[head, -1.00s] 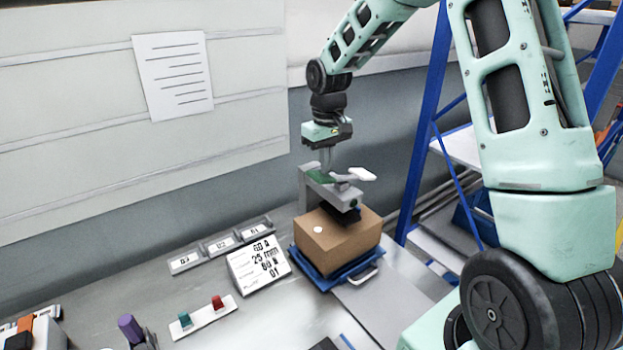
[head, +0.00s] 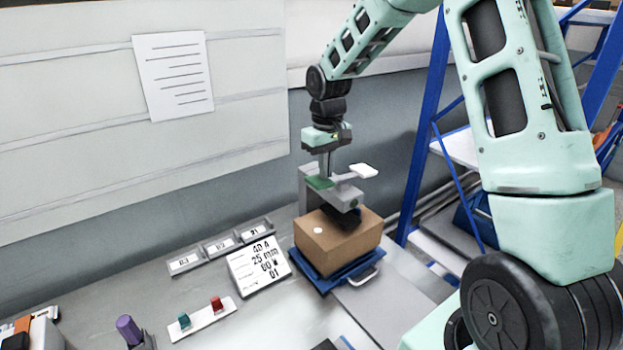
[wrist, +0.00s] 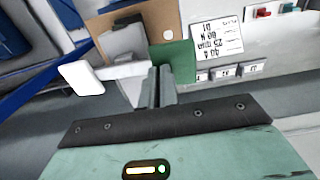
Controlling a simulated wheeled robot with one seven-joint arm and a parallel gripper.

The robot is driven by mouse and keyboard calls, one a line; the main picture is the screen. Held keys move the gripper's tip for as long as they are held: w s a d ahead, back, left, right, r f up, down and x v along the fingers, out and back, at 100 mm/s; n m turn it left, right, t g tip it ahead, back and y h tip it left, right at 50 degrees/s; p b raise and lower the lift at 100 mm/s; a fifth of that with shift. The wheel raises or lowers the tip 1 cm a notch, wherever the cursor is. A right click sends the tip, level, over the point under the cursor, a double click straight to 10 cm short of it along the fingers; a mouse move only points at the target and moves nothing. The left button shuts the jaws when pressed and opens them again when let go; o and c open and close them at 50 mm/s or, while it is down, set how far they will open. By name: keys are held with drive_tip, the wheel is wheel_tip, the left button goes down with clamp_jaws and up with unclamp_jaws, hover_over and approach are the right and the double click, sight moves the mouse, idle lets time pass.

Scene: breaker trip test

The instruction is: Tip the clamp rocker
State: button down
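The clamp rocker has a green pad (head: 319,183) at its left end and a white pad (head: 363,170) at its right end. It sits on a grey clamp frame (head: 305,190) and is tilted, green end low and white end high. My gripper (head: 325,174) points down with its fingertips at the green pad, apparently touching it. In the wrist view the fingers (wrist: 160,74) are together with nothing between them, beside the green pad (wrist: 173,62); the white pad (wrist: 81,79) is to the left. The clamp's black foot (head: 346,217) is at the cardboard box's top; contact is unclear.
The cardboard box (head: 336,243) sits on a blue tray (head: 318,280) with a handle. A sign card (head: 258,266), labelled blocks (head: 222,246) and a strip with teal and red buttons (head: 203,319) lie to the left.

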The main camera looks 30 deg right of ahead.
drive_tip(key=shift+d+f, duration=0.2)
drive_tip(key=shift+f, duration=0.35)
drive_tip(key=shift+r, duration=0.1)
wheel_tip(320, 180, up, 7)
drive_tip(key=p, duration=0.5)
drive_tip(key=shift+a, duration=0.1)
idle(0.7)
drive_tip(key=s+a+f+n+b, duration=0.1)
drive_tip(key=s+a+n+b, duration=0.15)
drive_tip(key=s+a, duration=0.6)
drive_tip(key=s+a+f+n+b, duration=0.1)
drive_tip(key=s+a+n+b, duration=0.3)
drive_tip(key=a, duration=0.8)
drive_tip(key=s+a+f+b, duration=0.1)
drive_tip(key=s+a+f, duration=0.1)
drive_tip(key=s, duration=0.7)
drive_tip(key=s+a+f+b, duration=0.1)
drive_tip(key=s+a, duration=0.3)
drive_tip(key=s, duration=0.5)
drive_tip(key=shift+s+f+n+y, duration=0.15)
drive_tip(key=shift+f+n+y, duration=0.15)
drive_tip(key=shift+f+n, duration=0.25)
